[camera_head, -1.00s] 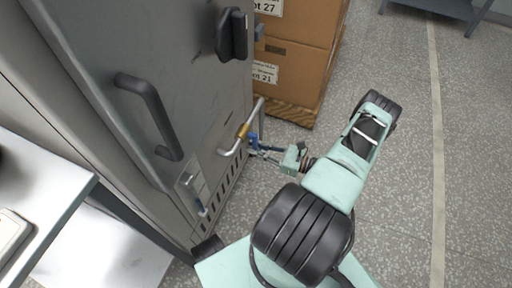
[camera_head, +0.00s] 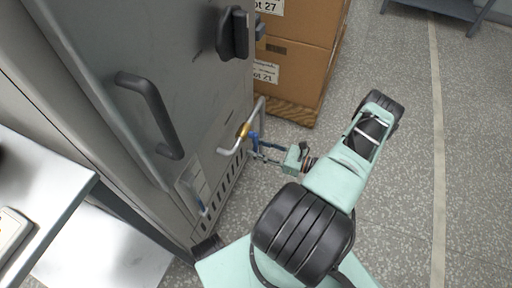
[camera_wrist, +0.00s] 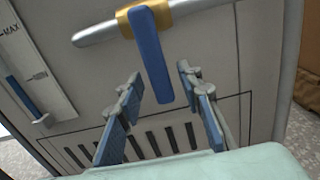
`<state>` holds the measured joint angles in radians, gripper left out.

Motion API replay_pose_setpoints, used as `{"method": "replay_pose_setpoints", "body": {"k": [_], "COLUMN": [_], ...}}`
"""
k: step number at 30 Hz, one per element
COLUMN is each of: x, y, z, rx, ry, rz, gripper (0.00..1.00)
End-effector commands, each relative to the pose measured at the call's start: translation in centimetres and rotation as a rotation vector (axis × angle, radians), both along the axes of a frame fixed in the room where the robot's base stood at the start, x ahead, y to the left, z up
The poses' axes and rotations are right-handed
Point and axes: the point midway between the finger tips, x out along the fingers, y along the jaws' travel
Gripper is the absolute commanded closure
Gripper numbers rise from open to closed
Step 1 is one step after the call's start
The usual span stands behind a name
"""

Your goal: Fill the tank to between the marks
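The tank's pipe valve has a brass body (camera_wrist: 178,8) and a blue lever (camera_wrist: 157,60), which points down across the grey pipe (camera_wrist: 95,34) in the wrist view. My gripper (camera_wrist: 157,80) is open, with one finger on each side of the lever's lower part and visible gaps to both. In the head view my gripper (camera_head: 256,153) is beside the lever (camera_head: 253,142) at the cabinet's lower front. The level gauge (camera_wrist: 45,50) is at the left of the wrist view, with a MAX label. Its blue column (camera_wrist: 22,95) reaches about the lower mark, whose label is blurred.
The grey cabinet (camera_head: 95,60) has a dark handle (camera_head: 150,115) and a black latch (camera_head: 232,35). Cartons (camera_head: 300,60) stand on a pallet behind it. A metal table (camera_head: 45,190) is at the left.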

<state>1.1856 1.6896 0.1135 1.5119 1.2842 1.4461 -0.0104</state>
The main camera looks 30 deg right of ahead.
Motion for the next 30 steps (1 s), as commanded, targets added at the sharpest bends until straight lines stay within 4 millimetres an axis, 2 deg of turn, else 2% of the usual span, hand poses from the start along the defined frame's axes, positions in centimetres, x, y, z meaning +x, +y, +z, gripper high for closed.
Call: {"method": "replay_pose_setpoints", "body": {"k": [5, 12, 18, 30], "x": [-2.2, -6.3, -8.5, -9.2], "y": [-1.8, -5.0, -6.7, -7.2], "z": [0.0, -0.1, -0.1, 0.0], "rx": [-0.001, -0.003, -0.001, 0.001], "ry": [0.002, 0.002, 0.002, 0.002], "rz": [-0.005, -0.004, -0.002, 0.0], "gripper": [0.67, 0.67, 0.67, 0.67]}}
